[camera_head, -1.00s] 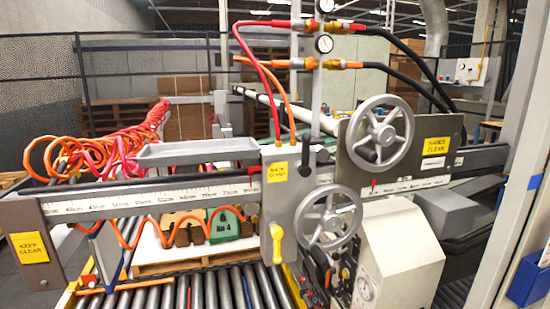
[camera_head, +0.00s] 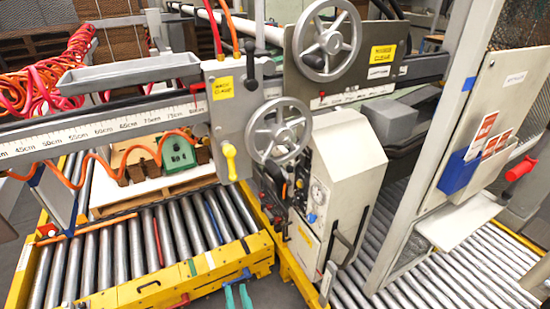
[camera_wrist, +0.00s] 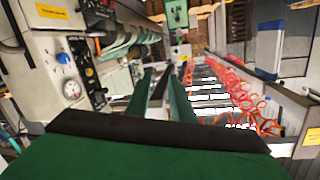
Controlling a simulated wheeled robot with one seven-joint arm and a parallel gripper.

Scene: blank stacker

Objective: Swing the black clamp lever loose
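My gripper's two green fingers (camera_head: 237,294) show at the bottom edge of the head view, well below and apart from the lever. In the wrist view the fingers (camera_wrist: 162,88) are parallel with a gap between them. They are open and hold nothing I can see. I cannot pick out the lever in the wrist view.
A beige control box (camera_head: 345,160) stands at centre. A yellow-edged roller conveyor (camera_head: 125,245) and a post with a blue bin (camera_head: 460,171) flank it.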

